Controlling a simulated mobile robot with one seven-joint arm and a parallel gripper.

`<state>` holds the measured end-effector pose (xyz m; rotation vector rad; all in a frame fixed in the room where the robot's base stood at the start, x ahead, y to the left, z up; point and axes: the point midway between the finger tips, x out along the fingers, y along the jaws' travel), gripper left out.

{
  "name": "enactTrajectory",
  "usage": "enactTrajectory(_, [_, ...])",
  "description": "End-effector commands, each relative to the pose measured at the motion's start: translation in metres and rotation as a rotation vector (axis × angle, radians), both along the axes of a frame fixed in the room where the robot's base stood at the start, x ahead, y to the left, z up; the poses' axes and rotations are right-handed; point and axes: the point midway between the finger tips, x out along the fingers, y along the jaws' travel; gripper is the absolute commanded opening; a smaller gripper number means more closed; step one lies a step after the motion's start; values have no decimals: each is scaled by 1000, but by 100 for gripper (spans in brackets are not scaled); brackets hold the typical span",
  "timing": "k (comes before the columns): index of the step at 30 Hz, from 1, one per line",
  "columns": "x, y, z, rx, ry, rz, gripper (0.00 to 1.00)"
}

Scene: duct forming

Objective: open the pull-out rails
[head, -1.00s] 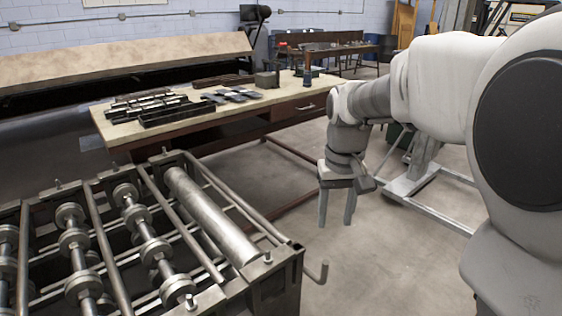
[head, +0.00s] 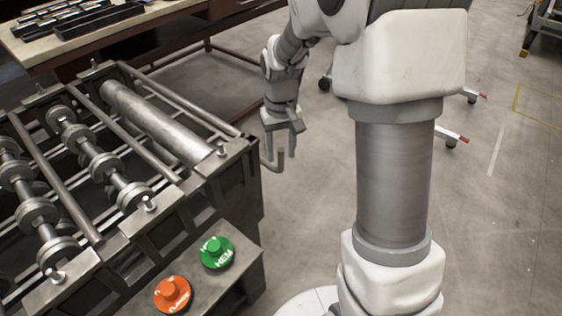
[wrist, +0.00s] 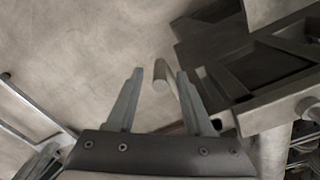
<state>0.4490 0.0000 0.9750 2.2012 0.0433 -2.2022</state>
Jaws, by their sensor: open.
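The roll-forming machine (head: 125,170) stands at the left in the head view, with rollers and long bars across its top. A bent rail handle (head: 277,164) sticks out from its right end. My gripper (head: 282,152) points down at this handle, open and empty. In the wrist view, the handle's round end (wrist: 161,84) shows between the two spread fingers (wrist: 159,74), nearer the right one. I cannot tell whether either finger touches it. The rail bar (head: 170,92) beside the large smooth roller lies along the machine top; its link to the handle is unclear.
A green button (head: 216,252) and an orange button (head: 172,294) sit on the machine's front ledge. A workbench (head: 150,18) with metal parts stands behind. The concrete floor (head: 300,240) right of the machine is clear.

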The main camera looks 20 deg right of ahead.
Motion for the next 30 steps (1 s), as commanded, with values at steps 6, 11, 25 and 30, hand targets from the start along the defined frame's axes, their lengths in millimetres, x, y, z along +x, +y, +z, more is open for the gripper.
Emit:
enactTrajectory(6, [0,0,-30,0,2,0,52])
enactTrajectory(11, [0,0,-37,0,0,0,52])
enactTrajectory(25, [0,0,-37,0,0,0,12])
enactTrajectory(30, [0,0,-37,0,0,0,0])
